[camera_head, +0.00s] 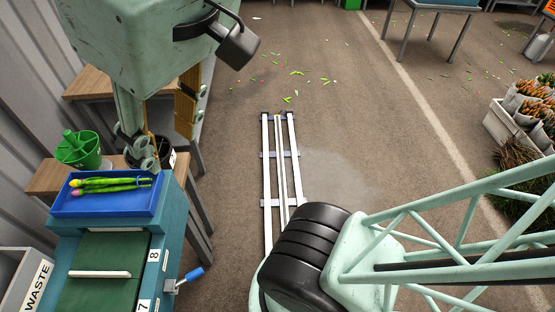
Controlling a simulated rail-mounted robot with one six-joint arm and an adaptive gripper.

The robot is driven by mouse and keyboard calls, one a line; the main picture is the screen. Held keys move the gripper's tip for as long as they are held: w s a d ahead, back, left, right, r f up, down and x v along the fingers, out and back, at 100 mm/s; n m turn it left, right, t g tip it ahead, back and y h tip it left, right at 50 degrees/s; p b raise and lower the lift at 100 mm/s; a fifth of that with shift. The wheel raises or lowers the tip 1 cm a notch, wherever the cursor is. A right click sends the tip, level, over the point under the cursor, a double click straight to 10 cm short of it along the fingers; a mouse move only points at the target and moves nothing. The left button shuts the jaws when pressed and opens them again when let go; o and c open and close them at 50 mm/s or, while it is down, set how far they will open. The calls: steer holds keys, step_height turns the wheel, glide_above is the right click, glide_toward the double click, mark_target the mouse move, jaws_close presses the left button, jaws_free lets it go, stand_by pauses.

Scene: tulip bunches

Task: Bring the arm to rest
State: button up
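My arm shows as a lattice link at the right and a large pale green housing at the upper left. What appears to be my gripper (143,160) hangs under that housing, just behind the blue tray (105,205). It is small and partly hidden, so I cannot tell whether its fingers are open or shut. In the tray lie a few tulips with green stems (125,184), with yellow and pink heads at the left. The gripper looks close to the stem ends; I cannot tell whether it touches them.
The tray sits on a teal station with a green belt (107,254) and a blue-handled lever (190,275). A green bucket (78,150) stands behind. A waste bin (32,285) is at lower left. Floor rails (267,170) run ahead. Flower crates (510,125) stand right.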

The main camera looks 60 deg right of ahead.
steer(key=shift+s+f, duration=0.25)
steer(key=shift+f, duration=0.15)
step_height(320, 180, down, 5)
steer(key=b, duration=0.5)
steer(key=shift+f, duration=0.1)
